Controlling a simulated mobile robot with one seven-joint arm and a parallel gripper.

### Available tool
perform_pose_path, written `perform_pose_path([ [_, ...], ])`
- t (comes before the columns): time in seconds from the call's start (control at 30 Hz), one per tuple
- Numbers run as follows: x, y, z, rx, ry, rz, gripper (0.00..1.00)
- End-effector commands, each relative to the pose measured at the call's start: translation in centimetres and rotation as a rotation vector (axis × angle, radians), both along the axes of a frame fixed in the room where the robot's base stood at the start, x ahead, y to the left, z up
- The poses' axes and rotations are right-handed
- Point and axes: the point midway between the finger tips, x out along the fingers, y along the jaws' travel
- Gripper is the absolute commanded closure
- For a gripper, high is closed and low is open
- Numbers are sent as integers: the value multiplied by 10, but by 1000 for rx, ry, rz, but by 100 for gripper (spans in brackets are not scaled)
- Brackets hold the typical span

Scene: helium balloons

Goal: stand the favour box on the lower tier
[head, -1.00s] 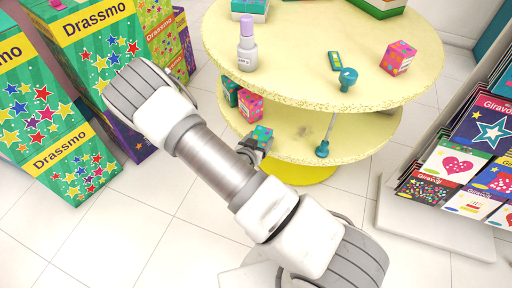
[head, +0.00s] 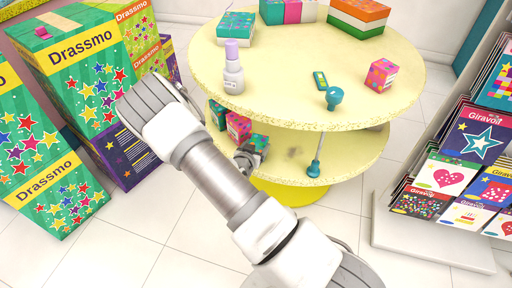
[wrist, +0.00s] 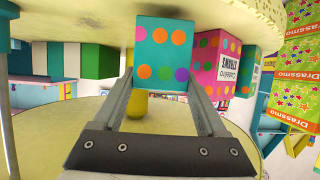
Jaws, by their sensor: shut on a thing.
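The favour box, teal with coloured dots, shows in the wrist view (wrist: 164,55) between the two fingers of my gripper (wrist: 162,82), which is shut on it. In the head view the box (head: 259,141) and my gripper (head: 247,156) are at the front left of the lower tier (head: 345,160), below the upper tier's edge. The wrist picture looks upside down, with the lower tier (wrist: 80,14) at its top. The box appears close to that surface; I cannot tell whether it touches. My arm hides part of the tier's left side.
A pink dotted box (head: 238,126) and a teal box (head: 217,114) stand left of the held box on the lower tier. The upper tier (head: 285,75) overhangs, carrying a bottle (head: 232,75) and other goods. A teal-ended rod (head: 316,160) is at right. Lower-tier space between is clear.

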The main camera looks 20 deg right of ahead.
Motion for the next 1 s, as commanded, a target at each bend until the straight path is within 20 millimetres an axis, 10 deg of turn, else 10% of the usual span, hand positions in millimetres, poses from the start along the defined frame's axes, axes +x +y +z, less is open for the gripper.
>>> perform_pose_path([
  [0.77,0,0,-15,0,-1,0,86],
  [0.8,0,0,-14,0,-1,0,24],
  [1.0,0,0,-14,1,-1,0,0],
])
